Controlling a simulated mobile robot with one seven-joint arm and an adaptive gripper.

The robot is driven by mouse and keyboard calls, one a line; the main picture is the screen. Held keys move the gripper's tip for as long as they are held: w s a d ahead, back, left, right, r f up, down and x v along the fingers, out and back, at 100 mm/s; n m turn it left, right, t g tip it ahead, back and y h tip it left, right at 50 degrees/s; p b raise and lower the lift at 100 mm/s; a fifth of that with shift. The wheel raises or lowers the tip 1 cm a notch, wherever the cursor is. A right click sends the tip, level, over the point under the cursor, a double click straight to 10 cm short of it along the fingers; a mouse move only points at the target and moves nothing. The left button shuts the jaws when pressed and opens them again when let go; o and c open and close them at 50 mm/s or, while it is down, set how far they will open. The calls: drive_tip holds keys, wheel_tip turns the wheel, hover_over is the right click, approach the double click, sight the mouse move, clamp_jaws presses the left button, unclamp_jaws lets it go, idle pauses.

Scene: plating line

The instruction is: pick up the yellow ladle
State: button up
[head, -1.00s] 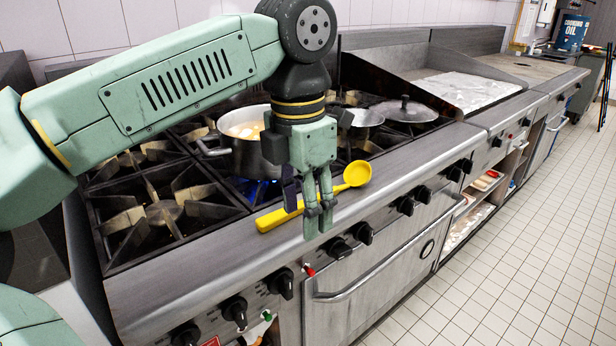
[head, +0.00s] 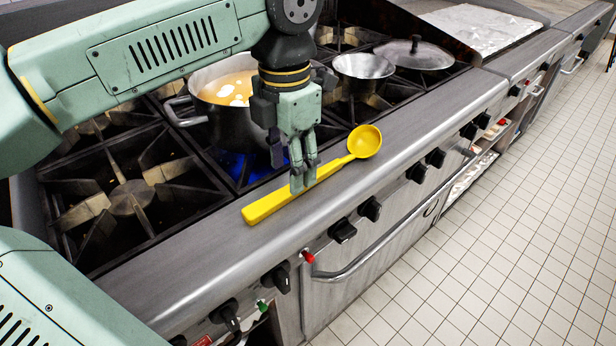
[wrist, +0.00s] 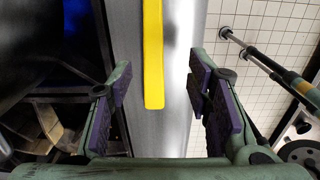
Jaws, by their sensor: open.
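The yellow ladle (head: 277,204) lies on the steel front ledge of the stove, its bowl toward the right and its handle end toward the lower left. My gripper (head: 303,183) hangs over the middle of the handle and hides a short part of it. In the wrist view the ladle's handle (wrist: 153,55) runs down from the top edge, its end between my two open fingers (wrist: 160,98). The fingers stand apart on either side, with space between them and the handle. The bowl is out of the wrist view.
A pot (head: 228,110) of orange liquid stands on a burner with a blue flame, just behind my gripper. A metal bowl (head: 364,68) and a lid (head: 414,55) sit farther right. Control knobs (head: 342,231) line the stove's front. The ledge beside the ladle is clear.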

sight(287, 190)
drive_tip(key=f, duration=0.1)
drive_tip(key=f+p, duration=0.1)
drive_tip(key=f, duration=0.3)
drive_tip(key=shift+w+a+f+p, duration=0.1)
drive_tip(key=shift+w+a+p, duration=0.15)
drive_tip(key=shift+a+p, duration=0.05)
clamp_jaws()
